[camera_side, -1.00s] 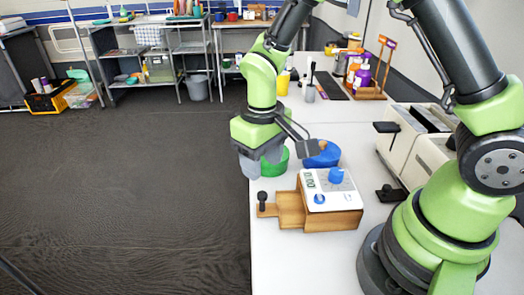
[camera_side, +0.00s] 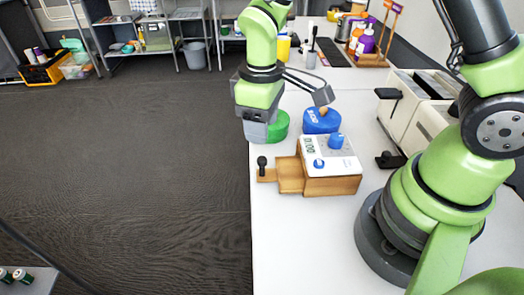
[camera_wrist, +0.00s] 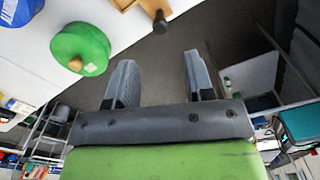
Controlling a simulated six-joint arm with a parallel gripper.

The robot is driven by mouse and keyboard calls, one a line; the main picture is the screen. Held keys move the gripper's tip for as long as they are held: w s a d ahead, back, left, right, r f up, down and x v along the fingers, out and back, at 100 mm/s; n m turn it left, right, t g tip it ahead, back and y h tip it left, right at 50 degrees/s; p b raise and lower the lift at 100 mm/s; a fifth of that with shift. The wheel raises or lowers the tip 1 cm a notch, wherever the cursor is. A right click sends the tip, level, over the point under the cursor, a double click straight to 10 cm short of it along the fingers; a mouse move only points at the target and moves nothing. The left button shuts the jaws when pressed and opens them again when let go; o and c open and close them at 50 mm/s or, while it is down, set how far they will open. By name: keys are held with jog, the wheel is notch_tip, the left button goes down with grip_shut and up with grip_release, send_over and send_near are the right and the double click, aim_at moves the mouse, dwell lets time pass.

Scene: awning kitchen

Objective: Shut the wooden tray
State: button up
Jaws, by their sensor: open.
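The wooden tray (camera_side: 290,175) is a small drawer pulled out to the left from a wooden box with a white top (camera_side: 330,160). A dark knob (camera_side: 262,163) stands on its outer end. In the wrist view the knob (camera_wrist: 160,20) and a bit of the tray (camera_wrist: 124,4) show at the top edge. My gripper (camera_wrist: 158,72) is open and empty, its fingers apart over the dark floor. In the side view my gripper (camera_side: 257,130) is beyond the tray, left of the green pot, and not touching the tray.
A green round pot (camera_side: 279,127) stands by my gripper, and a blue one (camera_side: 321,120) stands right of it. A cream toaster-like appliance (camera_side: 418,110) is to the right. The white counter (camera_side: 285,240) is clear in front of the box; its left edge drops to the floor.

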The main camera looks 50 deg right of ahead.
aim_at(262, 158)
notch_tip(262, 158, down, 8)
jog(key=shift+f, duration=0.15)
dwell(0.3)
